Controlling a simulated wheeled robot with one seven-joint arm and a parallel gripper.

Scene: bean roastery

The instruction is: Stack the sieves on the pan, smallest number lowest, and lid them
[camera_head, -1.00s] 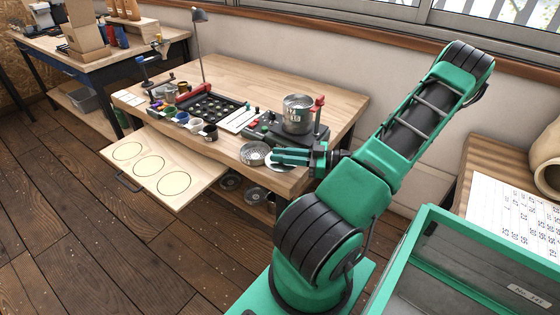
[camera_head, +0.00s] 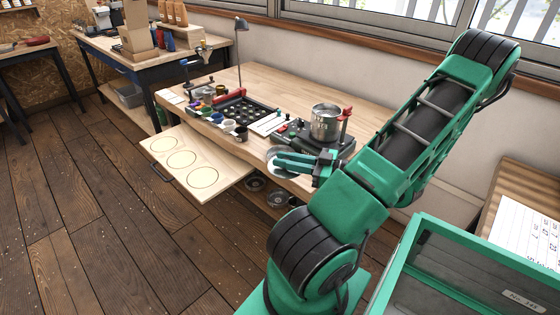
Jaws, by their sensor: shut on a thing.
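A silvery metal cylinder (camera_head: 326,122) with dark markings stands upright on a dark machine with a red-topped post, at the right end of the workbench. I cannot tell how many pieces form it or read its numbers. My gripper (camera_head: 279,163) is at the bench's front edge, left of and nearer than the cylinder. It is shut on a round, pale metal piece (camera_head: 274,153), mostly hidden behind its green fingers; whether this is a sieve or the lid is unclear. Round metal pieces, sieve-like (camera_head: 255,183) and (camera_head: 277,198), lie on the shelf below the bench.
The wooden workbench (camera_head: 285,82) holds a black tray (camera_head: 246,112), small cups, white sheets and a lamp. A pulled-out board (camera_head: 213,173) with three circles juts out at the front left. A green-framed bin (camera_head: 470,275) stands at the lower right. The floor at left is clear.

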